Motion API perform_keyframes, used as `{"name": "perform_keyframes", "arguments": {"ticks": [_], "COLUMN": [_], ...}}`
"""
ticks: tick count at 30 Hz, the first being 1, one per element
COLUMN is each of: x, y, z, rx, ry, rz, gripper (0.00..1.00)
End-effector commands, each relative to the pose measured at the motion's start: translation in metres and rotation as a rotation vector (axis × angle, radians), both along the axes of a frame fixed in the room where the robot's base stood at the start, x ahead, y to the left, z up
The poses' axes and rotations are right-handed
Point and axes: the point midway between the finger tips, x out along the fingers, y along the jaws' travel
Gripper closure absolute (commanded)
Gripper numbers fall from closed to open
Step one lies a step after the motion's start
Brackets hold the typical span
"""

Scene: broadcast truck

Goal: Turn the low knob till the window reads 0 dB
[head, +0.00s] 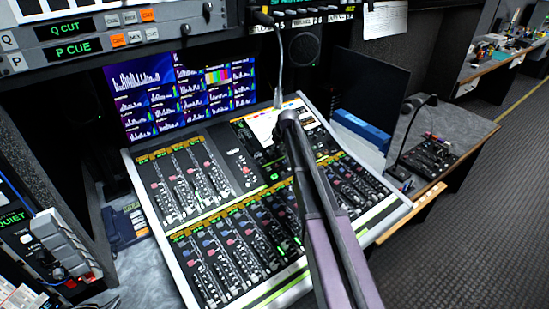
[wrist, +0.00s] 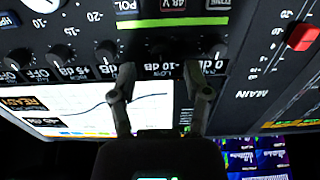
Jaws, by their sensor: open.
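The mixing console (head: 170,238) stands under the monitors, and my gripper (head: 287,112) is over its upper middle, by a bright screen. In the wrist view, which is upside down, my gripper (wrist: 162,74) is open and empty. Its fingertips are on either side of a small window strip that seems to carry the label LOW. A dark knob (wrist: 160,47) sits just above that strip, between and beyond the tips; I cannot tell whether they touch the panel. The window at right (wrist: 208,67) seems to read 0 dB.
Neighbouring knobs (wrist: 107,50) and (wrist: 217,52) stand close on both sides. A console screen with a curve (wrist: 75,105) lies below them. A red fader cap (wrist: 302,37) is at right. A gooseneck (head: 280,65) hangs behind my gripper.

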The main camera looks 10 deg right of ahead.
Motion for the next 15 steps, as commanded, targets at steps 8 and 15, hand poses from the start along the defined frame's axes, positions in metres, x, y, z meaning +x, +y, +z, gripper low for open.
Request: {"name": "perform_keyframes", "arguments": {"ticks": [8, 15], "x": [0.008, 0.010], "y": [0.004, 0.005], "z": [-0.022, -0.028], "rx": [0.000, 0.000], "ry": [0.000, 0.000], "rz": [0.000, 0.000], "gripper": [0.38, 0.38]}}
